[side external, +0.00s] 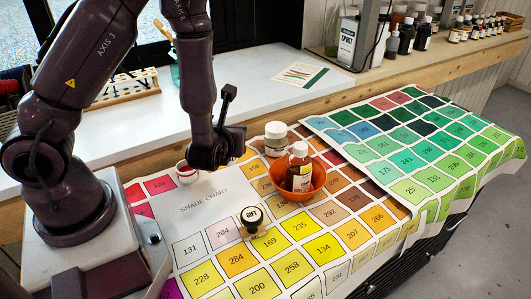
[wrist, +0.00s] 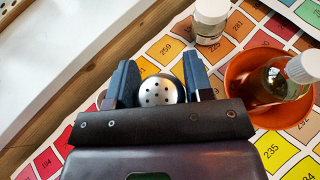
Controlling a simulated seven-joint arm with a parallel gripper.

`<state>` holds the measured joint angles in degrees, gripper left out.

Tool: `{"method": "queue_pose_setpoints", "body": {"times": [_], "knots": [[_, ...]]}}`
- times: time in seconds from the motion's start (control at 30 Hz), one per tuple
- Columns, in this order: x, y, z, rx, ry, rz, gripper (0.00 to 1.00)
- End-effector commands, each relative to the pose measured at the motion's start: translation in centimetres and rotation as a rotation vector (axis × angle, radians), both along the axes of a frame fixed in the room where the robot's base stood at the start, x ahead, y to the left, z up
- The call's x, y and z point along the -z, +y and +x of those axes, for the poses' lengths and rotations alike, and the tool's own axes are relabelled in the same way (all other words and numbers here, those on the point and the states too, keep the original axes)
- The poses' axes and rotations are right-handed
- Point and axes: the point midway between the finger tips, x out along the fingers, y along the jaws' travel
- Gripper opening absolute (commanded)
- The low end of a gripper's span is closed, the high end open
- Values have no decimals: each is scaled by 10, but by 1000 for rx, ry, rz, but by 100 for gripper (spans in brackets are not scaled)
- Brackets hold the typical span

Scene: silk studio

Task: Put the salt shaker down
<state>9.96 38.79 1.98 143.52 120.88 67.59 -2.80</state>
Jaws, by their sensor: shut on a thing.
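The salt shaker (wrist: 160,89) shows in the wrist view as a round silver top with dark holes. My gripper (wrist: 163,85) is shut on it, with one dark finger on each side. Its body and base are hidden there, so I cannot tell whether it touches the surface. In the side view my gripper (side external: 208,158) is low over the shade chart (side external: 207,199), left of the orange bowl. The shaker cannot be made out clearly in that view.
Right of my gripper stand a white-lidded jar (side external: 276,139) and an orange bowl (side external: 317,183) holding a brown bottle (side external: 299,170). A stamp (side external: 251,218) stands in front. A small red-and-white object (side external: 186,172) is beside my gripper.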

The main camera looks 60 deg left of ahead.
Motion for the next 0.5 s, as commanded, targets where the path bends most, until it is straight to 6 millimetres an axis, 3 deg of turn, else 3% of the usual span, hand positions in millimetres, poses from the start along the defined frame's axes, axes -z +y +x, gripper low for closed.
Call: {"method": "queue_pose_setpoints", "body": {"times": [0.27, 0.5], "knots": [[-14, 0, 1, 0, -5, 0, 19], [-52, 0, 1, 0, -9, -2, 19]]}}
